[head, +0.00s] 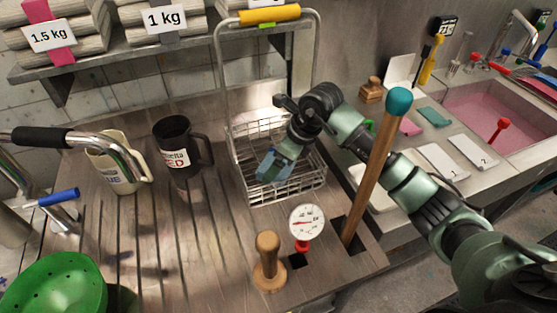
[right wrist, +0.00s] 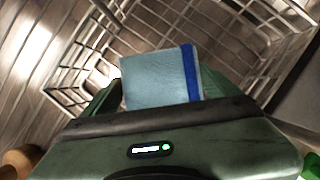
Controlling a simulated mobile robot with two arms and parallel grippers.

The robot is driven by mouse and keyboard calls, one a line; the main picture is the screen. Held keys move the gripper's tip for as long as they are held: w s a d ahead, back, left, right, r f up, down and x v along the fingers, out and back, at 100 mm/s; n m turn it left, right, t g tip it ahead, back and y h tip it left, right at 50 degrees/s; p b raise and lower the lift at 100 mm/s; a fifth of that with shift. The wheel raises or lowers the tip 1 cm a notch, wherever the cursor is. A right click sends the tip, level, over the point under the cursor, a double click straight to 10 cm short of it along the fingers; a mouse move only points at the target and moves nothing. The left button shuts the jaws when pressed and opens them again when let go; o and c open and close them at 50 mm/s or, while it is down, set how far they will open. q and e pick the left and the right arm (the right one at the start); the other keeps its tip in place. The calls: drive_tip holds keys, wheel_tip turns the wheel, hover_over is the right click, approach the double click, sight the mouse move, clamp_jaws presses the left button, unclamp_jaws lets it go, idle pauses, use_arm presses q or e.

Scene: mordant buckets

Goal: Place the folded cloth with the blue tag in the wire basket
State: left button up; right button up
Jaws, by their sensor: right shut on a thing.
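My right gripper (head: 276,163) is shut on the folded cloth (right wrist: 158,78), which is pale blue with a dark blue tag (right wrist: 190,72) along one side. The right wrist view shows the basket's wires (right wrist: 240,30) beyond the cloth. I cannot tell whether the cloth touches the basket. My left gripper is not in view.
A stick with a teal knob (head: 398,102) rises right of the basket, close to my right arm. A dial (head: 307,222) and wooden knob (head: 268,262) stand in front. A dark mug (head: 177,146) stands left. A shelf (head: 150,62) hangs behind.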

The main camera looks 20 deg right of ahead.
drive_tip(key=o, duration=1.3)
drive_tip(key=shift+c, duration=0.2)
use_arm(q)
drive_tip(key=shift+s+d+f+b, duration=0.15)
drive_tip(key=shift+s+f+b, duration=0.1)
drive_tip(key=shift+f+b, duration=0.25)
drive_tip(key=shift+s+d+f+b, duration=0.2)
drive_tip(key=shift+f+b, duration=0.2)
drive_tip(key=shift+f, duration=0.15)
use_arm(e)
drive_tip(key=v, duration=1.2)
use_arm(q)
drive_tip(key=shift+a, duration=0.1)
use_arm(e)
drive_tip(key=shift+a, duration=0.1)
drive_tip(key=shift+s, duration=0.1)
